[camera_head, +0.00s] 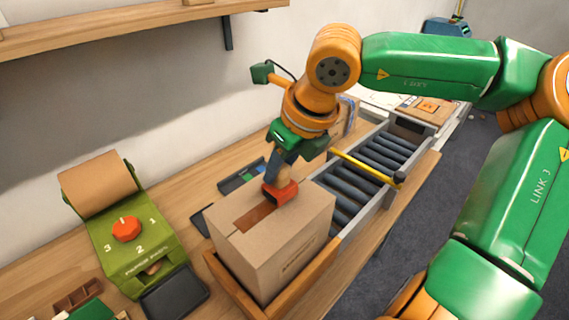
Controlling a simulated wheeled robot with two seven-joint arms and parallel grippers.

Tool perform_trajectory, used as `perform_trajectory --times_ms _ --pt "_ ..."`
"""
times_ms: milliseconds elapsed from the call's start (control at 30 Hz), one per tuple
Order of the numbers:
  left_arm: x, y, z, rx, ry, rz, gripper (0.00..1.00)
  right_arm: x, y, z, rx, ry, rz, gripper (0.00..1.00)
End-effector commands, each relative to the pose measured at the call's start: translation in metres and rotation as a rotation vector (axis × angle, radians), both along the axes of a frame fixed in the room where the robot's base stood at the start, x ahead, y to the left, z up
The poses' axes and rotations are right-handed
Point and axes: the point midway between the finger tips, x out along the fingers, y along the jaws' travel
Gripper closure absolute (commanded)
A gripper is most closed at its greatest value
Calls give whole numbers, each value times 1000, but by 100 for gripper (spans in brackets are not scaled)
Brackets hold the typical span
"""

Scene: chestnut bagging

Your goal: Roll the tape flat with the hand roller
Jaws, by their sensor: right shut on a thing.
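A closed cardboard box (287,247) stands in a low wooden frame (237,291). A strip of brown tape (254,218) lies along the seam of its top. My right gripper (283,160) is above the box and shut on the hand roller (281,192). The roller's red head is at the box top, at the far end of the visible tape. It hides whatever tape is beneath it, and I cannot tell how hard it presses. My left gripper is not in view.
A black tray (174,294) lies in front. A wall shelf (120,24) hangs upper left.

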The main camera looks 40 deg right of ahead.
Motion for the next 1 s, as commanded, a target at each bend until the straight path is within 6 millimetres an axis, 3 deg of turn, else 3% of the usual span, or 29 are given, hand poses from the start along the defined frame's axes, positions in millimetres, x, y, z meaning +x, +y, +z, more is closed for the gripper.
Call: perform_trajectory --times_ms 800,1000 --pt "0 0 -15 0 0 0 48 -2 34 -2 -2 0 1 100" --pt "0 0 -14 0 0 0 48 -2 34 -1 0 1 1 100"
